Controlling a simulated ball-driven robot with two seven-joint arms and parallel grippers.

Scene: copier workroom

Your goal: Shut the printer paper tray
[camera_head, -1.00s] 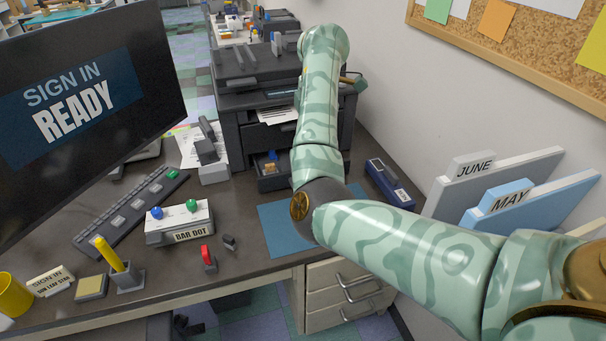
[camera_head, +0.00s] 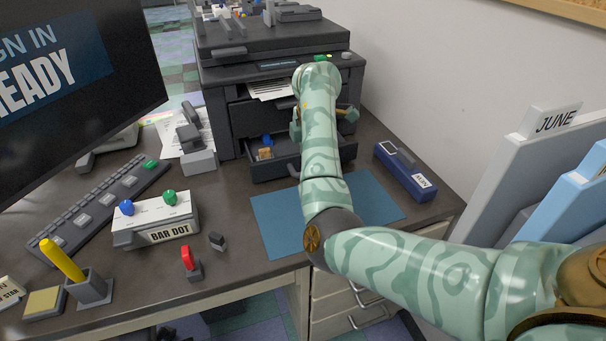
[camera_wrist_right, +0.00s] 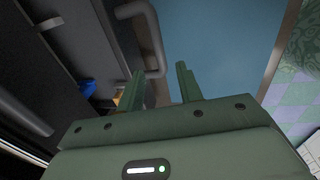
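The dark grey printer (camera_head: 225,75) stands at the back of the desk. Its lower paper tray (camera_head: 268,172) is pulled out toward me, with a small blue thing and a tan thing inside. My right arm crosses in front of the printer and hides part of the tray's right side. My right gripper is beside the tray, mostly hidden behind my arm in the head view. In the right wrist view the right gripper (camera_wrist_right: 160,72) has its fingers apart with nothing between them. A tray handle (camera_wrist_right: 155,45) shows close to its fingertips; contact is unclear. My left gripper is out of view.
A blue mat (camera_head: 280,220) lies in front of the tray. A blue stapler-like device (camera_head: 405,172) is right of it. A label box (camera_head: 155,220), keyboard (camera_head: 95,205) and monitor (camera_head: 80,95) stand left. File folders (camera_head: 540,170) stand at the right.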

